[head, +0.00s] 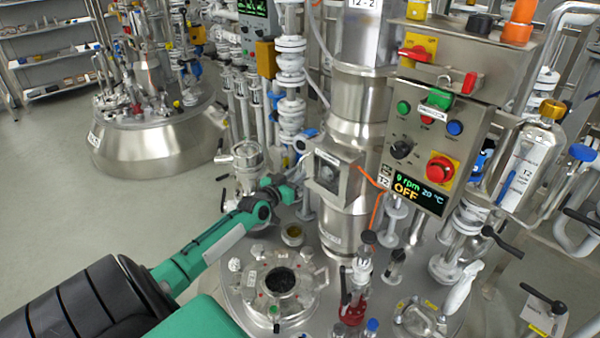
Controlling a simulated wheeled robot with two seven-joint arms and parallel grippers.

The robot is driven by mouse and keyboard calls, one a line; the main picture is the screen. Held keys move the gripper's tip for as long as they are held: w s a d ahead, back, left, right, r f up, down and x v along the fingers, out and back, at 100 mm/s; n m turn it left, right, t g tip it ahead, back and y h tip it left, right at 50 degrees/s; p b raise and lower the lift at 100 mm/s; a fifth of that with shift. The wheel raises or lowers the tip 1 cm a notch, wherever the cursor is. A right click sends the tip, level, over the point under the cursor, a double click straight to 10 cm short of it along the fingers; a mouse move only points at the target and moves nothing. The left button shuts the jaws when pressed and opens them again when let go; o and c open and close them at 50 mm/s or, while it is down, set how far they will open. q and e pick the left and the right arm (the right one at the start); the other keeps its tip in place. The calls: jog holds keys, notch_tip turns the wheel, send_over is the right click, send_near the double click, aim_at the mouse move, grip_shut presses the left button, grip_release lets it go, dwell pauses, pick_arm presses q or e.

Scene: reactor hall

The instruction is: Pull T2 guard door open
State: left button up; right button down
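The T2 guard door (328,172) is a small steel box-like cover with a dark window, on the front of the steel column (357,122) of the T2 vessel. It looks shut against the column, though its edges are small here. My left arm reaches in from the lower left, and my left gripper (297,178) is just left of the door, close to its left edge. Whether it touches the door, and whether its fingers are open or shut, I cannot tell. My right gripper is not in view.
A control panel (463,128) with a red stop button and an "OFF" display is right of the column. Below is the vessel lid with an open round port (281,280) and several fittings. Glass pipework stands behind. Another steel vessel (150,140) is at left; bare floor (45,190) lies before it.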

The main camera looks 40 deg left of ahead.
pick_arm(q)
jog(key=shift+w+a, duration=0.15)
jog(key=shift+w, duration=1.2)
jog(key=shift+c, duration=0.5)
grip_shut()
